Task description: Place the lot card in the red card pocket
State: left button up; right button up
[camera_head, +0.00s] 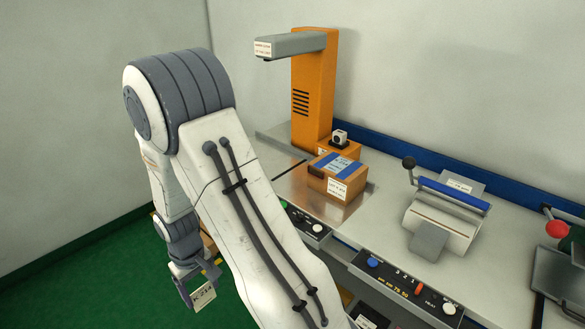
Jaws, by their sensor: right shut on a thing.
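My right gripper (186,284) hangs low at the left, in front of the table and over the green floor. It is shut on a small pale card (204,295) with dark printed characters, held at its lower end and tilted. This looks like the lot card. I cannot make out a red card pocket in this view; my large white arm hides part of the table front. My left gripper is not in view.
An orange post machine (313,85) stands at the back with a labelled brown box (338,176) before it. A blue-barred sealer (446,212) and a red-knobbed lever device (556,229) stand to the right. Control panels line the front edge. Green floor (85,275) is open at left.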

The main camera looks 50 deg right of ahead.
aim_at(316, 174)
jog(key=z, duration=0.05)
jog(key=i, duration=3.2)
jog(key=z, duration=2.75)
